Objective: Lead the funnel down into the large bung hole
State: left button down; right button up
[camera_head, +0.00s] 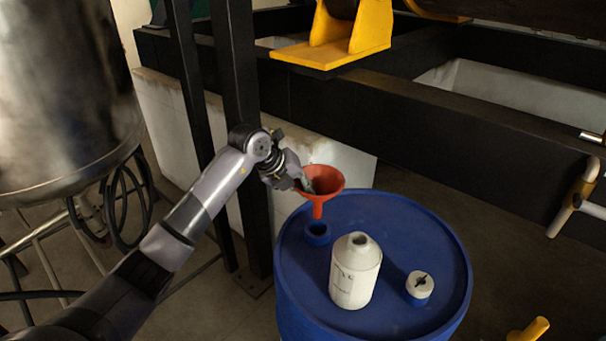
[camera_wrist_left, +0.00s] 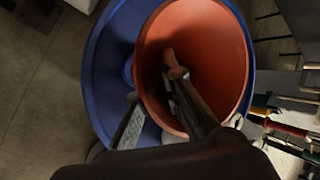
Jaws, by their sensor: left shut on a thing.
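The orange-red funnel (camera_head: 322,186) is upright at the far left of the blue drum (camera_head: 410,225), its spout pointing down. Its spout tip is at or just above the large bung hole (camera_head: 317,232), a raised blue ring; I cannot tell whether it has entered. My left gripper (camera_head: 306,184) is shut on the funnel's rim from the left. In the left wrist view the funnel (camera_wrist_left: 205,50) fills the middle, with one finger of my left gripper (camera_wrist_left: 160,118) inside the cone and one outside. The hole is hidden there. My right gripper is not in view.
A white bottle (camera_head: 355,271), open at the top, stands on the drum close to the hole. A black steel post (camera_head: 240,130) rises behind my left arm.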

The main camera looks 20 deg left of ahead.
pick_arm(q)
jog(key=shift+s+d+r, duration=0.1)
jog(key=shift+d, duration=0.2)
jog(key=shift+a, duration=0.1)
jog(key=shift+f, duration=0.25)
jog(key=shift+f+b, duration=0.65)
jog(key=shift+f, duration=0.3)
notch_tip(320, 180, down, 9)
jog(key=b, duration=0.5)
jog(key=shift+r, duration=0.15)
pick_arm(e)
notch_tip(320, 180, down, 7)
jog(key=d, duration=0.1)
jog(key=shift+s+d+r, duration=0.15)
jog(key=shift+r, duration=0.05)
